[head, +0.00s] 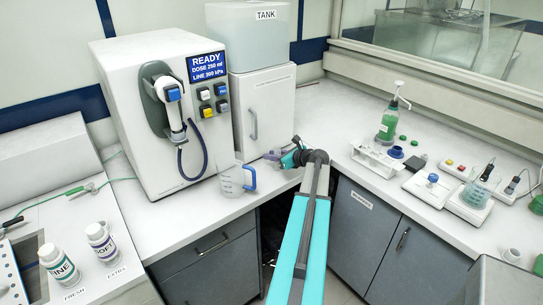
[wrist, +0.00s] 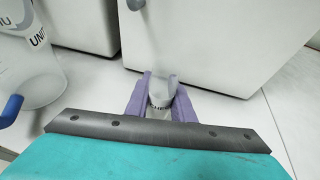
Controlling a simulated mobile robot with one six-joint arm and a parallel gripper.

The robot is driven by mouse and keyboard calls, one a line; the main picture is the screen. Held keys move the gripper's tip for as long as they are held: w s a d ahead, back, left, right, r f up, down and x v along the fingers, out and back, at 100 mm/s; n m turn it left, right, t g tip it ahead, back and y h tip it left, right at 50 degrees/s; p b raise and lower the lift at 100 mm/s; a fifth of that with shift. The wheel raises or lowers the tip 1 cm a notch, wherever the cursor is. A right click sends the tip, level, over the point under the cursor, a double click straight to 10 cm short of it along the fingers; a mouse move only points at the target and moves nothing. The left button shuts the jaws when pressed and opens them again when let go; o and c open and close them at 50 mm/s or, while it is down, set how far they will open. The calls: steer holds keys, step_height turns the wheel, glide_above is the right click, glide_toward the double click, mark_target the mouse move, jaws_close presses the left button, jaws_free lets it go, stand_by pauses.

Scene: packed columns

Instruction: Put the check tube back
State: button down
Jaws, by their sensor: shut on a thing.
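My gripper (head: 276,156) is low over the counter, in front of the white cabinet under the tank. In the wrist view its purple fingers (wrist: 160,100) are shut on a pale, partly clear tube with a dark-lettered label, the check tube (wrist: 160,68). The tube looks roughly upright; its lower end is hidden by my gripper. I cannot tell whether it touches the counter. In the head view the tube is too small to make out. A white rack with holes (head: 377,160) stands on the right-hand counter.
A clear jug with a blue handle (head: 232,180) stands left of my gripper, close by in the wrist view (wrist: 25,75). The white dosing machine (head: 140,150) and cabinet (head: 264,110) stand behind. A green pump bottle (head: 388,122) stands behind the rack. Counter between gripper and rack is clear.

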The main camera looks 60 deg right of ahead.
steer(key=shift+f, duration=0.15)
steer(key=c, duration=1.5)
jaws_free()
steer(key=shift+c, duration=0.2)
steer(key=shift+s+r, duration=0.1)
steer(key=shift+r, duration=0.1)
steer(key=shift+s, duration=0.4)
steer(key=b+v, duration=0.3)
steer(key=v, duration=0.6)
steer(key=shift+s+r, duration=0.2)
steer(key=shift+s, duration=0.15)
steer(key=shift+s+a+r+b, duration=0.15)
steer(key=shift+s+r+b, duration=0.2)
steer(key=shift+s, duration=0.25)
